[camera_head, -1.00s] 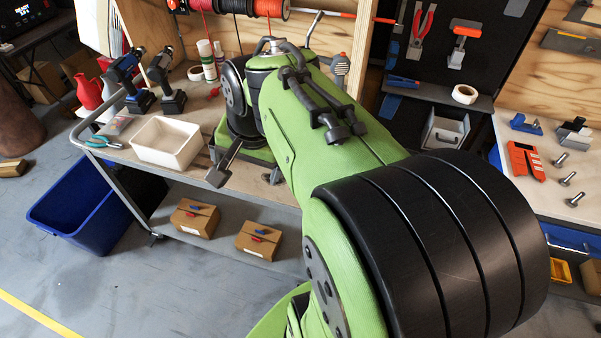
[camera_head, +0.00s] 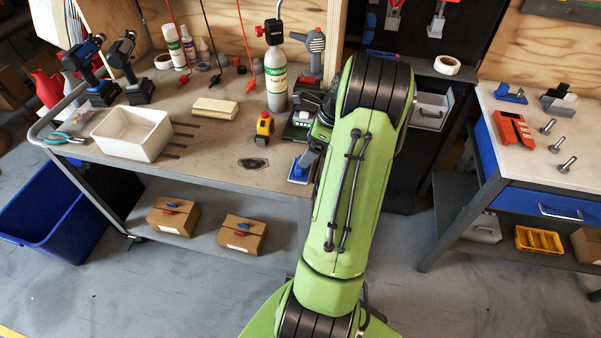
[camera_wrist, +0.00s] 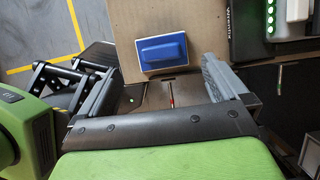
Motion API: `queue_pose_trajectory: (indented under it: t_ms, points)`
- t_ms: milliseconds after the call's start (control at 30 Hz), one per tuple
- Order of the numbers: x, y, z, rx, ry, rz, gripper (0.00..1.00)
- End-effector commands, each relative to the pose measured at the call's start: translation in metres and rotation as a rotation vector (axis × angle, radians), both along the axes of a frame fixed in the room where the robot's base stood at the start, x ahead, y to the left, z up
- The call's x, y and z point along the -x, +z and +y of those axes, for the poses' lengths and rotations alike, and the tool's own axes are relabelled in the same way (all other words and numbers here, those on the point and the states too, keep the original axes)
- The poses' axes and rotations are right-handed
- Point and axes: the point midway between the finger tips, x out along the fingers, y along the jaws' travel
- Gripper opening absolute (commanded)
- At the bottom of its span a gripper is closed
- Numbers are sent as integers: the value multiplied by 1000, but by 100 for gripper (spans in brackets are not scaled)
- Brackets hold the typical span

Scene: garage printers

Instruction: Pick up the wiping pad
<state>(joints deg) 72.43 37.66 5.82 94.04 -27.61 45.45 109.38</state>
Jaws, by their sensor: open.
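The wiping pad is a blue block with a raised grip and a pale lower edge. It lies on the front right edge of the brown workbench in the head view (camera_head: 300,168) and shows whole in the wrist view (camera_wrist: 162,52). My gripper (camera_wrist: 160,72) is open and empty. In the wrist view its two grey fingers stand wide apart, with the pad ahead, roughly between the fingertips. I see no contact with the pad. In the head view my arm hides most of the gripper.
On the workbench (camera_head: 225,172), a green-labelled bottle (camera_head: 276,80), a yellow-and-black tool (camera_head: 263,128), a cream block (camera_head: 215,108) and a white bin (camera_head: 131,134) stand near the pad. A device with green lights (camera_wrist: 272,18) is right of it in the wrist view.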

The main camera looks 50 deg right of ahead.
Motion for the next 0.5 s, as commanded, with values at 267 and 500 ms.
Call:
queue_pose_trajectory:
  t_ms: [267,500]
  points:
    - [-13,-37,6,0,1,1,100]
    - [-24,-78,10,-1,4,2,100]
